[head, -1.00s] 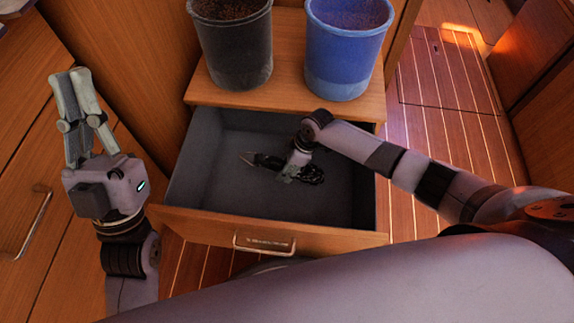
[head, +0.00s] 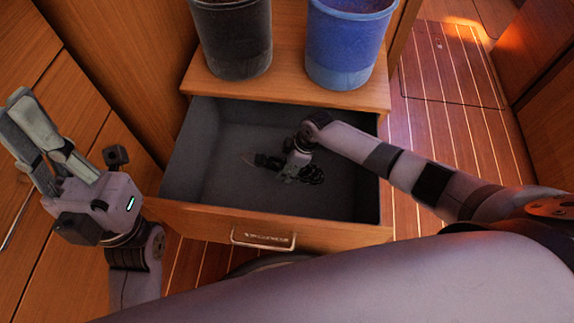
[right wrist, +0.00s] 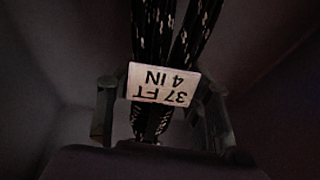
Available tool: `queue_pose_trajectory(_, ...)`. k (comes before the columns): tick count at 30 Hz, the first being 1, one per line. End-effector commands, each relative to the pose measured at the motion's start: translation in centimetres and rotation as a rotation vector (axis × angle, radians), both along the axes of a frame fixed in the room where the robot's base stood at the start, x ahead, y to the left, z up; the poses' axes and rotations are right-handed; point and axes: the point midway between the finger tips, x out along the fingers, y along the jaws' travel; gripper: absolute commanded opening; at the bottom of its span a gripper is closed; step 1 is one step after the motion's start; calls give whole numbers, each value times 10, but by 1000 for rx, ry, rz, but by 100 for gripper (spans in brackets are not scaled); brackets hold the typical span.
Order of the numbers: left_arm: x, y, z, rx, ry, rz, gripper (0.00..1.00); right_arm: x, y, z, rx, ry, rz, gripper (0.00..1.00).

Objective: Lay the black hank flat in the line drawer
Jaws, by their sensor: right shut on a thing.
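The line drawer (head: 345,204) is pulled open under the wooden cabinet top in the head view. My right gripper (head: 290,174) reaches down inside it, shut on the black hank (head: 313,175). In the right wrist view the hank (right wrist: 150,30) is black with light flecks and has a white tag (right wrist: 162,85) reading "37 FT 4 IN", between the fingers of the right gripper (right wrist: 160,112). Whether it touches the drawer floor I cannot tell. My left gripper (head: 25,110) is raised left of the drawer; its finger gap is unclear.
A dark bucket (head: 232,38) and a blue bucket (head: 348,45) stand on the cabinet top (head: 285,88) behind the drawer. The drawer front has a metal handle (head: 263,240). The drawer floor is bare around the hank. Striped wooden flooring (head: 450,130) lies to the right.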

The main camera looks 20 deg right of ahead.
Motion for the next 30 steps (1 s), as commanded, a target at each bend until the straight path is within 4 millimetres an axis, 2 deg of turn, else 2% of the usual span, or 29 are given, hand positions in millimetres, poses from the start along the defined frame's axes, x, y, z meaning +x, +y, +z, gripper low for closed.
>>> queue_pose_trajectory(11,-1,0,-2,-1,-3,-1,0,1,1,-2,1,-2,0,5)
queue_pose_trajectory(12,-1,0,-2,-1,-3,-1,0,1,1,-2,1,-2,0,48)
queue_pose_trajectory(22,-1,0,-2,-1,-2,-1,0,0,0,-2,1,-1,0,70)
queue_pose_trajectory(30,-1,0,-1,-1,-5,1,0,-1,0,-3,0,2,-1,70)
